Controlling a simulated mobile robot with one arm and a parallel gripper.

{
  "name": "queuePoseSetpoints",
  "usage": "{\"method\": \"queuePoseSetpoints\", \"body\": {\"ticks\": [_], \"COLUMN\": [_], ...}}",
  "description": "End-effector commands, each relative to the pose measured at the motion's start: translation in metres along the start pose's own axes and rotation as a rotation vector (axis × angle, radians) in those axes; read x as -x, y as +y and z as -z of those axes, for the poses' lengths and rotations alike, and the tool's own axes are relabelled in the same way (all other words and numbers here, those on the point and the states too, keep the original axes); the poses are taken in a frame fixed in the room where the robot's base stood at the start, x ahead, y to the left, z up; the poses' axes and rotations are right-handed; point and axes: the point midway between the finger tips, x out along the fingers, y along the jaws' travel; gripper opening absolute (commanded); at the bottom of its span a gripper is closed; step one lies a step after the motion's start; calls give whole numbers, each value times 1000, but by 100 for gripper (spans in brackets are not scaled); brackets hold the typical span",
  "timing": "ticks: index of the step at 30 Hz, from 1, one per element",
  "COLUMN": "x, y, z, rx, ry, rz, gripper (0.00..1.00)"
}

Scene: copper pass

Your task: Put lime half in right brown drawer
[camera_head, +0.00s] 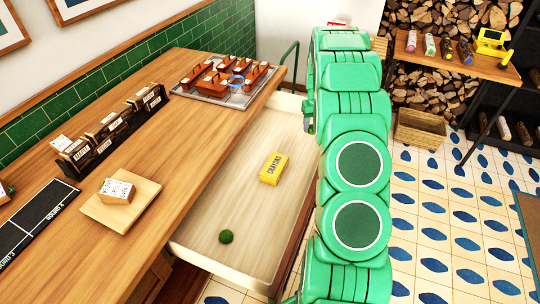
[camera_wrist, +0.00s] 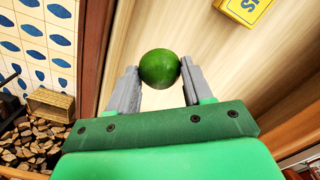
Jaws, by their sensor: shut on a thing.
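My gripper (camera_wrist: 160,80) is shut on the lime half (camera_wrist: 160,68) in the wrist view. It shows as a dark green dome between the two grey fingertips. Behind it lies the pale floor of the open drawer (camera_wrist: 130,45); I cannot tell how high above that floor it is held. In the head view the drawer (camera_head: 215,266) is pulled out from the wooden counter. My green arm reaches along its right side and hides my gripper and the held lime half there.
The drawer holds a yellow crayon box (camera_head: 273,168), also in the wrist view (camera_wrist: 243,10), and a small round green thing (camera_head: 226,236). Several items stand on the counter (camera_head: 195,145). A basket (camera_head: 420,128) stands by the firewood. The drawer floor between box and green thing is clear.

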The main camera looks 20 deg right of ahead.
Motion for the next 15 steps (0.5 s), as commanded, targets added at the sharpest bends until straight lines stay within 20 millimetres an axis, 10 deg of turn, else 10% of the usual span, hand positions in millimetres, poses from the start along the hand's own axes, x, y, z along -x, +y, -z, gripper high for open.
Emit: {"method": "queuePoseSetpoints", "body": {"ticks": [15], "x": [-21], "y": [13], "z": [47], "rx": [0], "ry": [3], "rz": [0], "gripper": [39]}}
